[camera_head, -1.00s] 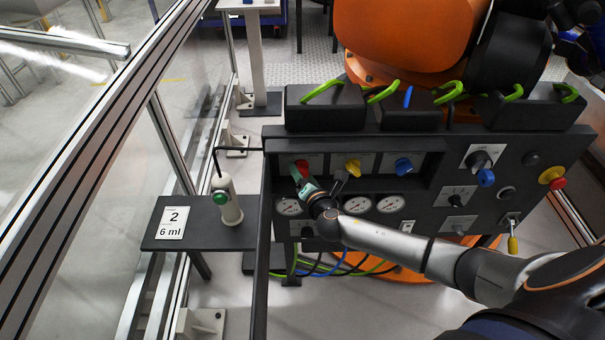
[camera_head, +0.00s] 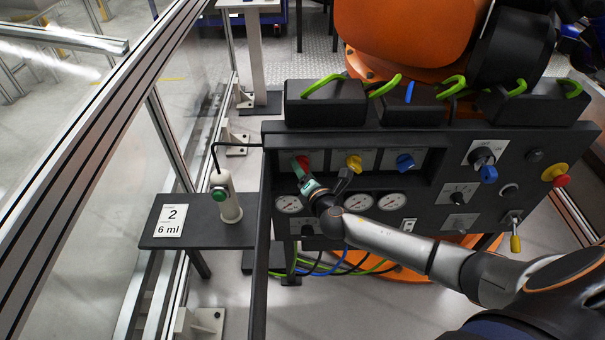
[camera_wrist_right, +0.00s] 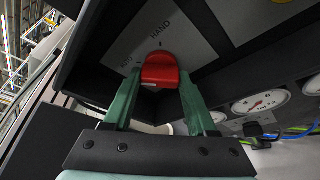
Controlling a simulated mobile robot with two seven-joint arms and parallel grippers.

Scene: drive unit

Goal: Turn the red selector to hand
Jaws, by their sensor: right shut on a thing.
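The red selector (camera_head: 304,161) is at the upper left of the dark panel, in a recessed bay. In the right wrist view the red selector (camera_wrist_right: 160,69) sits on a grey plate lettered HAND above it and AUTO to its left. My right gripper (camera_head: 300,174) reaches it from below; in the wrist view its green fingers (camera_wrist_right: 160,78) stand on either side of the knob and are shut on it. The knob's far side and its exact pointing are hard to tell. My left gripper is not in view.
A yellow knob (camera_head: 353,162) and a blue knob (camera_head: 405,162) sit right of the selector. Gauges (camera_head: 359,202) lie below the bay. The bay's edges are close around my gripper.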

